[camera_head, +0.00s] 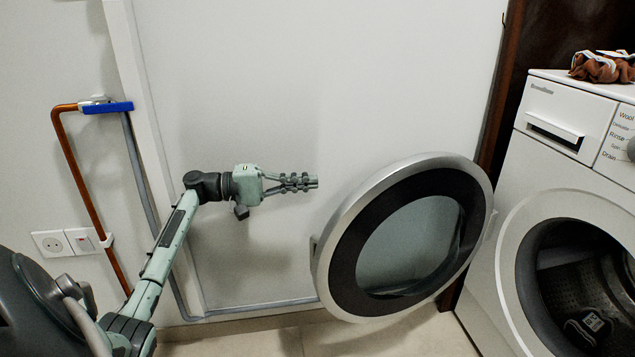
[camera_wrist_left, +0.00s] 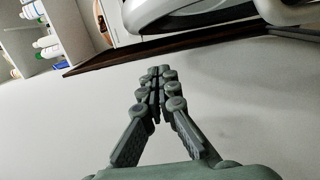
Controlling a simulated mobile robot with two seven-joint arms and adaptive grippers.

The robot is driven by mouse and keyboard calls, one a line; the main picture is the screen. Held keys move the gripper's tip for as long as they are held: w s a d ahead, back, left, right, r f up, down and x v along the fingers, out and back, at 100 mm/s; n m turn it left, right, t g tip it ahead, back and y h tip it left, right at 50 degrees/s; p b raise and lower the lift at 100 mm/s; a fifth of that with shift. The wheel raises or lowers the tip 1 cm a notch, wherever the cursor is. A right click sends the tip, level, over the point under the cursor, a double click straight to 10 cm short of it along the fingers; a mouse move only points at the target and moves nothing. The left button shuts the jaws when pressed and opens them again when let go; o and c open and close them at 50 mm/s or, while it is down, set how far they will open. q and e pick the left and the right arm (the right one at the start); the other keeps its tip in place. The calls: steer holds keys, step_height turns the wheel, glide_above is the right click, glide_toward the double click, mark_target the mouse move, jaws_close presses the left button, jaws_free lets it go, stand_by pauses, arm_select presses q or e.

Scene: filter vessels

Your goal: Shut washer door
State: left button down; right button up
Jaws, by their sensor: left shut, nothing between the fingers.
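The washer door (camera_head: 408,238) is a round silver-rimmed door with a black ring and glass middle. It stands wide open, swung out to the left of the washer (camera_head: 560,165). The drum opening (camera_head: 580,285) is uncovered, and a dark item with a white label lies inside. My left gripper (camera_head: 312,182) is shut and empty, to the left of the door's upper rim, and looks apart from it. In the left wrist view, its closed fingers (camera_wrist_left: 160,72) point toward a pale rounded part at the top, which I cannot identify surely. My right gripper is out of view.
A copper pipe (camera_head: 78,180) with a blue valve handle (camera_head: 107,107) runs down the wall at left, beside wall sockets (camera_head: 66,243). A brown cloth (camera_head: 602,67) lies on the washer top. The left wrist view shows shelves with bottles (camera_wrist_left: 46,41).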

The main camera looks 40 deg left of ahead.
arm_select(q)
steer(key=w+d, duration=0.3)
steer(key=d, duration=0.6)
steer(key=shift+w+b, duration=0.2)
steer(key=shift+b, duration=0.2)
